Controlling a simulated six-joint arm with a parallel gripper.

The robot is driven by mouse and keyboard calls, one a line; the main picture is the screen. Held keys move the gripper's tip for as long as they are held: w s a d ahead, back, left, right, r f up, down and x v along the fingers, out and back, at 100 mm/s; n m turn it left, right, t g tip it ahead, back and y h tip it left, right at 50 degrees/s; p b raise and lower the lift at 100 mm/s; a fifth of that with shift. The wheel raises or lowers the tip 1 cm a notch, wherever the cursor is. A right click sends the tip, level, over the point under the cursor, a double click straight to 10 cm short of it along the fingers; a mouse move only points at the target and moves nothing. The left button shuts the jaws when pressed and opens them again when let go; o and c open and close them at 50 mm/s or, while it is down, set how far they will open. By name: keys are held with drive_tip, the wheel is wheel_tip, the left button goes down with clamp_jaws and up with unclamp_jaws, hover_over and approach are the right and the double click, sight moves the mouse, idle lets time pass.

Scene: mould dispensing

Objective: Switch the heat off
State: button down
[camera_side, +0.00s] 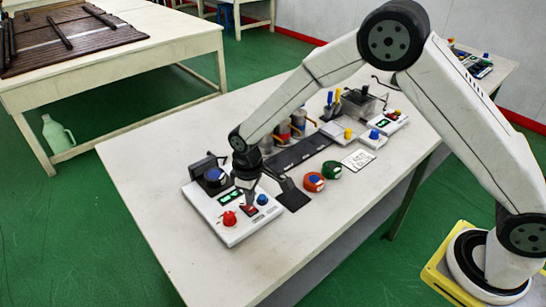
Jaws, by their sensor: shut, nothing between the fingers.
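A white control box (232,234) lies at the front left of the table. It carries a red knob (229,218), a small dark red switch (249,210), a blue knob (262,200) and a lit green display (231,196). A dark unit with a blue top (213,175) stands at its back left. My gripper (250,199) is shut and empty, pointing down just over the box, close to the small switch. I cannot tell whether it touches the box. Which control is the heat switch, and whether heat is on, is too small to read.
Behind my gripper run a dark strip (302,151) and several canisters. A second box (386,127) stands further back. The table's front left (170,225) is clear.

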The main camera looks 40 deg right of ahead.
sight(253, 208)
drive_tip(key=shift+f, duration=1.3)
idle(1.4)
drive_tip(key=shift+r, duration=0.15)
drive_tip(key=shift+r, duration=3.4)
drive_tip(key=shift+d, duration=0.1)
drive_tip(key=shift+s+d+r, duration=0.1)
drive_tip(key=shift+d+r, duration=0.05)
drive_tip(key=s+d+r+m+t, duration=0.1)
drive_tip(key=s+d+r+m, duration=0.1)
drive_tip(key=s+d, duration=0.5)
drive_tip(key=s+d+r+m+t, duration=0.1)
drive_tip(key=s+d+r+m, duration=0.2)
drive_tip(key=s+d, duration=0.4)
drive_tip(key=s+m, duration=0.1)
drive_tip(key=s, duration=0.3)
drive_tip(key=shift+s+d+t, duration=0.15)
drive_tip(key=shift+d+t, duration=0.15)
drive_tip(key=shift+d, duration=0.05)
drive_tip(key=shift+r, duration=0.15)
